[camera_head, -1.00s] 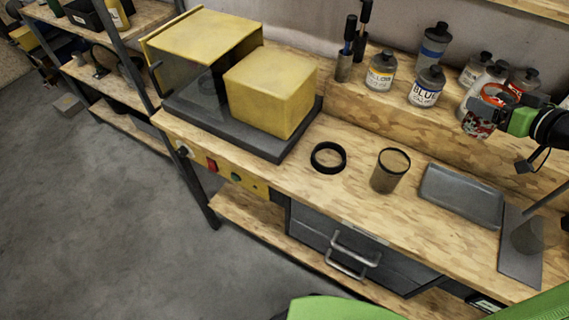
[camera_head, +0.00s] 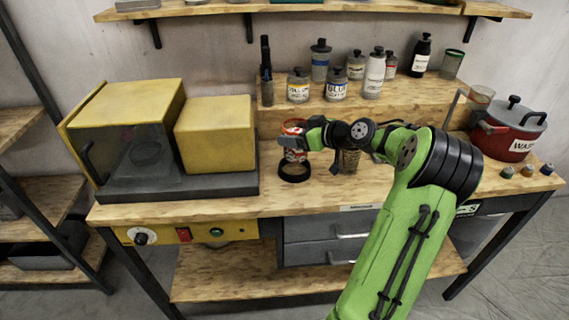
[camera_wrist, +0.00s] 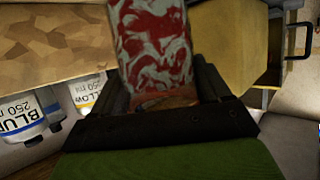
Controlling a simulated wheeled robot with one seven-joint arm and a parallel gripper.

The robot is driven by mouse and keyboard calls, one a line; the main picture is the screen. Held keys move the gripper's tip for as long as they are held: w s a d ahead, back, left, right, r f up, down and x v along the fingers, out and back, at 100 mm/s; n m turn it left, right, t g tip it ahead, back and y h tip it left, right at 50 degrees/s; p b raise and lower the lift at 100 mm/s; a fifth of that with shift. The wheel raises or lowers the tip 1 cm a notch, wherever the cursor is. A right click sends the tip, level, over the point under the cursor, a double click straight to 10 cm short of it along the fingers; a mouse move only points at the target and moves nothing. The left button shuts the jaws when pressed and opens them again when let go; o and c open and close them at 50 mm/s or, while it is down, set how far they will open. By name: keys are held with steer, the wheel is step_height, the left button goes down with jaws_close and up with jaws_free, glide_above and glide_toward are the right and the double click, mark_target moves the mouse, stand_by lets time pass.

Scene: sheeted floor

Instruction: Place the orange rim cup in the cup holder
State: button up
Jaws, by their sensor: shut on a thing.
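The orange rim cup (camera_head: 294,155) has a red and white patterned body and an orange rim. My gripper (camera_head: 291,142) is shut on it, and the cup looks upright. In the wrist view the cup (camera_wrist: 155,40) stands between the two dark fingers (camera_wrist: 160,88), its far end cut off by the frame. The cup holder appears to be the black ring (camera_head: 294,178) on the bench. In the head view the cup's lower end is just above or behind the ring's back edge; I cannot tell whether they touch.
A brown, dark-rimmed cup (camera_head: 348,162) stands right of the ring, partly hidden by my arm. A yellow machine (camera_head: 215,130) on a dark base (camera_head: 180,189) is at the left. Bottles (camera_head: 336,87) line the raised shelf behind. A red pot (camera_head: 508,135) is at the right.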

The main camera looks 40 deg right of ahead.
mark_target(295, 150)
step_height(295, 150, down, 5)
steer(key=shift+a+f+b, duration=0.1)
steer(key=shift+a+b, duration=0.05)
steer(key=shift+b, duration=0.45)
steer(key=shift+f, duration=0.2)
steer(key=o, duration=1.4)
steer(key=shift+r, duration=0.1)
steer(key=shift+s+r, duration=0.2)
steer(key=shift+r, duration=0.05)
steer(key=p+v, duration=0.1)
steer(key=v, duration=1)
steer(key=shift+s+p, duration=0.25)
steer(key=shift+p, duration=0.1)
